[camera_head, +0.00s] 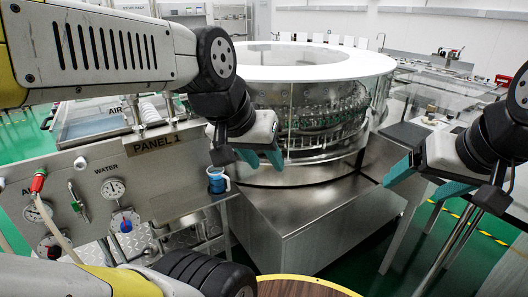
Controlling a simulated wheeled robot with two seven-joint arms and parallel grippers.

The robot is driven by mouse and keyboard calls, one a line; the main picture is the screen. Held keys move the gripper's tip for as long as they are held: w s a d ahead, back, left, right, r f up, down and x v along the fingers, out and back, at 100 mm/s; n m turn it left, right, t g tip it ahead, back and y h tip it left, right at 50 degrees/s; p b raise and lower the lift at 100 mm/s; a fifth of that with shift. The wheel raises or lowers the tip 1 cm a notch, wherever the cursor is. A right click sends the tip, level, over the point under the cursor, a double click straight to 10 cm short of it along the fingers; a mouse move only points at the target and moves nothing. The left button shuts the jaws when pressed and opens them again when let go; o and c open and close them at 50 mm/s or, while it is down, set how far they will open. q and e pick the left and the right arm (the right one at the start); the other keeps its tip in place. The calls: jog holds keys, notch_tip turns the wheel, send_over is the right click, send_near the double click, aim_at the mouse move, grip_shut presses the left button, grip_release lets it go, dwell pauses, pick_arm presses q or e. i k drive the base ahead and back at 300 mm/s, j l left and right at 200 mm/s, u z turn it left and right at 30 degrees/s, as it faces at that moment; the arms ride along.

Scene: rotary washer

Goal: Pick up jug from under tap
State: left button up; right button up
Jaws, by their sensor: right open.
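A small blue jug (218,182) with a pale handle on its right side stands upright at the right end of Panel 1. The tap above it is hard to make out. My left gripper (262,165) has teal fingertips and hangs above and to the right of the jug, apart from it. Its fingertips show a gap with nothing between them. My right gripper (409,191) is wide open and empty, at the right side, far from the jug.
The grey Panel 1 (150,185) carries gauges, valves and hoses at the left. The round metal rotary washer (320,130) with a white ring top stands behind, on a steel base (310,220). A round wooden top (300,287) shows at the bottom edge.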

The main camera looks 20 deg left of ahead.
aim_at(217, 177)
jog(key=i+l+u, duration=0.2)
jog(key=i, duration=0.35)
jog(key=i+l+u, duration=0.2)
jog(key=i, duration=0.35)
jog(key=u, duration=1.9)
jog(key=l+u, duration=0.1)
jog(key=l, duration=0.15)
jog(key=k, duration=0.05)
